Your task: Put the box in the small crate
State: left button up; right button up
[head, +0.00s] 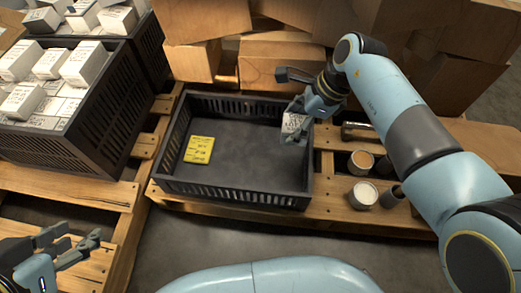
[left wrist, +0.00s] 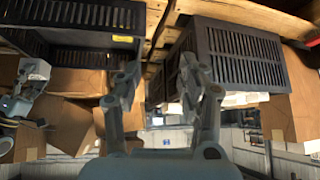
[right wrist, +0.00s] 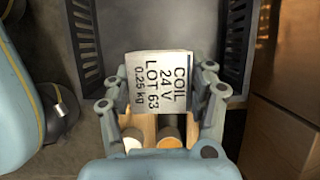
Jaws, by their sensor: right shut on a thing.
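A small black slatted crate (head: 235,196) stands on a wooden pallet in the middle of the head view, with a yellow printed label on its floor. The white box (head: 293,124) is at the crate's right end, held by my right gripper (head: 297,118). In the right wrist view the box (right wrist: 159,92) reads "COIL 24 V LOT 63 0.25 kg". My right gripper (right wrist: 161,95) is shut on its sides, with the crate (right wrist: 160,25) beyond. My left gripper (head: 78,250) is open and empty at the lower left; it also shows in the left wrist view (left wrist: 160,88).
Large black crates (head: 85,150) full of white boxes stand at the left. Cans (head: 363,195) and a dark cylinder (head: 359,131) are on the pallet right of the small crate. Cardboard boxes (head: 275,68) are stacked behind it. The crate's visible floor is otherwise clear.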

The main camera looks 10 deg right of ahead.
jog(key=shift+f, duration=0.2)
notch_tip(320, 180, down, 8)
jog(key=b, duration=0.5)
jog(key=shift+b, duration=0.3)
jog(key=shift+f+b, duration=0.45)
jog(key=shift+f, duration=0.3)
pick_arm(q)
jog(key=w+d+r+m+t+h, duration=0.1)
jog(key=w+r+t, duration=0.3)
jog(key=r+t, duration=0.2)
jog(key=w+d+r+m+t+h, duration=0.1)
jog(key=w+r+t, duration=0.4)
jog(key=r+t, duration=0.2)
notch_tip(320, 180, up, 2)
jog(key=shift+d, duration=0.25)
jog(key=shift+w+r+t+h, duration=0.1)
jog(key=shift+r+t+h, duration=0.2)
jog(key=shift+r+h, duration=0.1)
pick_arm(e)
jog(key=shift+f, duration=0.2)
